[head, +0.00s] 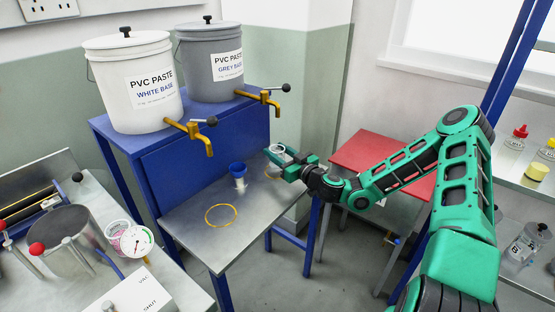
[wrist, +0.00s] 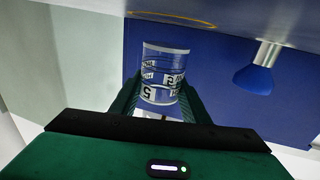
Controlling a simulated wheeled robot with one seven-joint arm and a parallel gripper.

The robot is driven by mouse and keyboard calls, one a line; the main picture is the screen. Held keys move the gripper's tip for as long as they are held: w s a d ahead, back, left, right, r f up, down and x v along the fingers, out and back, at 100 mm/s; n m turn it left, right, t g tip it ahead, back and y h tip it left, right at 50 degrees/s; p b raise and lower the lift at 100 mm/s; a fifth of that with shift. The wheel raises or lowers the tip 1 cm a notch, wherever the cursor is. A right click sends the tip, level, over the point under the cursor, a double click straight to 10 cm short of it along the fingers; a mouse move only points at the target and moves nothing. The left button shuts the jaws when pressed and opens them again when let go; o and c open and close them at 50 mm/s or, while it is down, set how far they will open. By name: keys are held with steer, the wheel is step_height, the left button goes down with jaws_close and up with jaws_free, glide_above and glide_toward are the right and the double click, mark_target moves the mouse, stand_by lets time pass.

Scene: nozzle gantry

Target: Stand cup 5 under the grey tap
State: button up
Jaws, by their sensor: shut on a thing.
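Cup 5 (head: 277,153) is a small cup with a pale label band. In the wrist view, cup 5 (wrist: 165,72) sits between the two fingers and shows a "5" on its label. My gripper (head: 285,160) is shut on it above the right end of the metal bench. The grey tap (head: 262,97) is a brass tap with a black knob on the grey bucket (head: 210,65), above and left of the cup. A yellow ring (head: 267,175) on the bench is partly hidden by my gripper; a yellow ring also shows in the wrist view (wrist: 175,19).
The white bucket (head: 125,95) has a brass tap (head: 195,133) with a second yellow ring (head: 221,215) below it. A blue funnel-like piece (head: 238,171) stands on the bench (head: 205,245) left of my gripper. A red-topped table (head: 380,155) stands behind my arm.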

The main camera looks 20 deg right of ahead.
steer(key=shift+f, duration=1.3)
steer(key=shift+f, duration=0.1)
steer(key=o, duration=1.1)
steer(key=v, duration=1.2)
